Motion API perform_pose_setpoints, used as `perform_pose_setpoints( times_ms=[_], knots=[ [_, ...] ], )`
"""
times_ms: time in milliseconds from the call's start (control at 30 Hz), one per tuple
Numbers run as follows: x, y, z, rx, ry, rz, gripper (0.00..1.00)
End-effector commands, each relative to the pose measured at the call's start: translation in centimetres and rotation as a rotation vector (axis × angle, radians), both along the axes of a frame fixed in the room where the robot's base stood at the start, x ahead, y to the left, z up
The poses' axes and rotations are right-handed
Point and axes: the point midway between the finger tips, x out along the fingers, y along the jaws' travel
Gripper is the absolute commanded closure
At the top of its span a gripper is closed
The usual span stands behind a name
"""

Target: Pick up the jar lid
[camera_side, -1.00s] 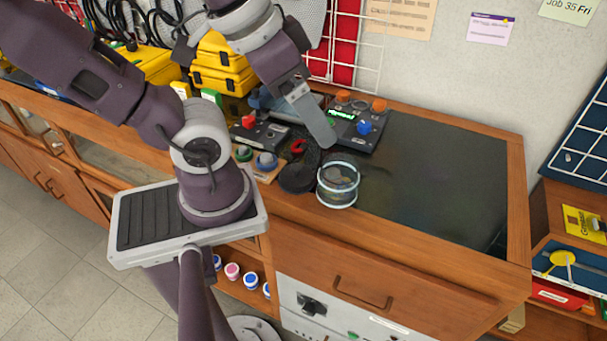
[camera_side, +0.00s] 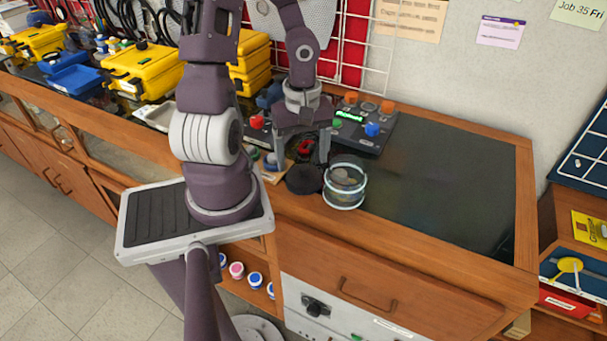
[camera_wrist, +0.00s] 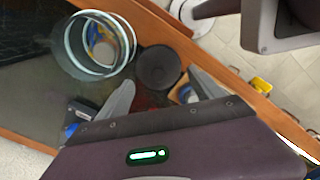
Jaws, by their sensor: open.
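The jar lid (camera_side: 304,179) is a flat, dark round disc lying on the bench, left of the clear glass jar (camera_side: 345,186) and close to it. In the wrist view the lid (camera_wrist: 158,67) is unobstructed, with the jar (camera_wrist: 95,45) at its upper left. The jar stands upright with small things showing inside. My gripper (camera_side: 302,161) is open and points down just behind and above the lid. Its fingers are spread and nothing is held. In the wrist view the fingertips (camera_wrist: 162,92) sit on either side of the lid's near edge; contact cannot be told.
A control box (camera_side: 362,125) with a green display and knobs stands behind the jar. A red ring (camera_side: 306,147) lies near the fingers. A red-knobbed box (camera_side: 257,124) is left of them. Yellow cases (camera_side: 250,65) stand at the back. The dark mat (camera_side: 450,185) at right is clear.

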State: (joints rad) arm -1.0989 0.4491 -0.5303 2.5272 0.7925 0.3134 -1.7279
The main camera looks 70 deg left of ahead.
Motion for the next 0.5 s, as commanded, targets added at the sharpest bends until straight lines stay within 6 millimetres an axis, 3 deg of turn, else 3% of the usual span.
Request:
perform_pose_setpoints(
  times_ms=[300,500],
  knots=[
    [0.2,-0.3,-3.7,0.0,0.0,-0.005,0.24],
    [0.2,-0.2,-4.4,0.001,-0.003,0.0,0.24]
  ],
)
